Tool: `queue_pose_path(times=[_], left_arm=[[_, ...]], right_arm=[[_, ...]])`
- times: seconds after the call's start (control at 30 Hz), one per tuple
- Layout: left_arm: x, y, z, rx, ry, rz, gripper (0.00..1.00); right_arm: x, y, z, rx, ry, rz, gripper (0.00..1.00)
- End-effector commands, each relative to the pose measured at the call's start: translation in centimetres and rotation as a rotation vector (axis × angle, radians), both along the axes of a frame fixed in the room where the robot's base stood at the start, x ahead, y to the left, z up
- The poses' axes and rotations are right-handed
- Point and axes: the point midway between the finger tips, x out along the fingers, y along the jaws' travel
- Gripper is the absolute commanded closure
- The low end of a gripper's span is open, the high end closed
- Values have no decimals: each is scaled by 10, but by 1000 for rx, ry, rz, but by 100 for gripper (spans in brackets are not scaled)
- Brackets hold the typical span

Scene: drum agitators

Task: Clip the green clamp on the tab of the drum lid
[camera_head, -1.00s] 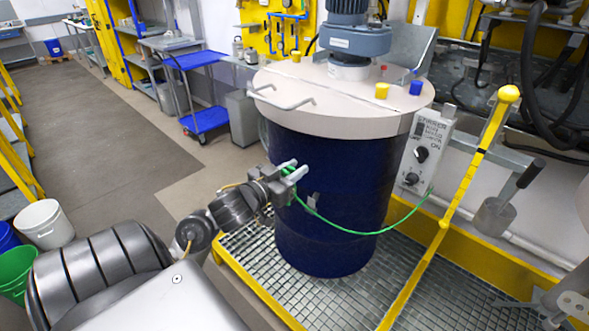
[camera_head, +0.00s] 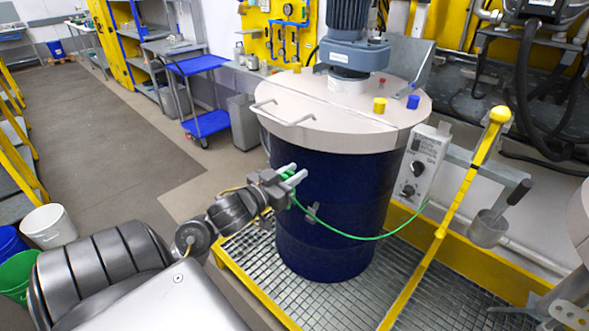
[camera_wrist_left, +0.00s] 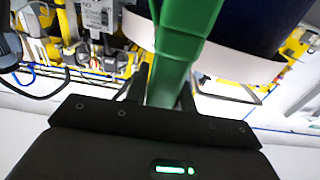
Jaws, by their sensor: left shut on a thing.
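My left gripper (camera_head: 290,180) is shut on the green clamp (camera_head: 287,171) in front of the dark blue drum (camera_head: 330,190), below the lid's front left rim. In the left wrist view the clamp (camera_wrist_left: 182,40) stands between the dark fingers and points away from the gripper. A green cable (camera_head: 350,236) runs from it to the grey control box (camera_head: 423,165). The beige drum lid (camera_head: 310,95) carries a white handle (camera_head: 285,114). I cannot make out the clamp's jaw ends or a clear lid tab. What looks like my right gripper (camera_head: 570,312) is partly cut off at the lower right.
A blue-grey motor (camera_head: 352,54) stands on the lid beside a yellow cap (camera_head: 379,104) and a blue cap (camera_head: 413,101). A yellow lever (camera_head: 470,180) rises right of the drum. The drum stands on a yellow-edged grating (camera_head: 420,290).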

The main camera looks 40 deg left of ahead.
Motion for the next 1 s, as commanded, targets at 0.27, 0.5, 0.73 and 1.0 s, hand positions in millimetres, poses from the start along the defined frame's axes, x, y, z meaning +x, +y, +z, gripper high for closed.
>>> queue_pose_path(times=[0.27, 0.5, 0.73, 1.0], left_arm=[[-36, -1, 2, -1, 3, 1, 98], [-67, -1, 2, -1, 2, 1, 98], [-96, -2, 3, -1, 3, 2, 98], [-114, -3, 2, 1, -1, 0, 98]], right_arm=[[0, 0, 15, 0, 0, 0, 40], [0, -1, 24, -1, 0, 1, 40], [0, -2, 33, -2, 0, 1, 40], [0, -2, 39, -2, 0, 1, 40]])
